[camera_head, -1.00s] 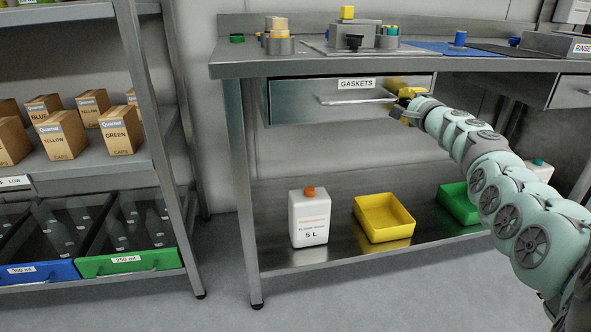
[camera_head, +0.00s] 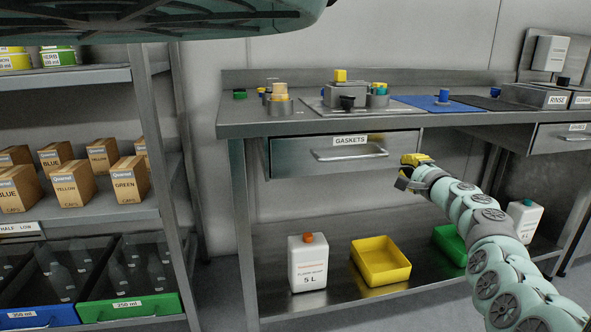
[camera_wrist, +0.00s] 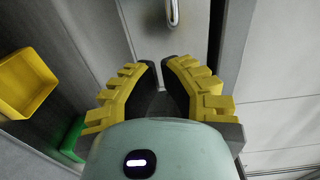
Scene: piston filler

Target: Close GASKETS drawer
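The GASKETS drawer (camera_head: 300,158) is a grey metal drawer under the left part of the workbench, with a white label (camera_head: 351,140) and a bar handle (camera_head: 350,153). The handle's end (camera_wrist: 173,14) shows beyond the fingertips.
The steel workbench (camera_head: 235,128) carries fixtures and a blue mat. Its lower shelf (camera_head: 335,294) holds a white jug (camera_head: 307,262), a yellow bin (camera_head: 380,262) and a green bin (camera_head: 449,244). A shelf rack stands left. Another drawer (camera_head: 562,138) is at right.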

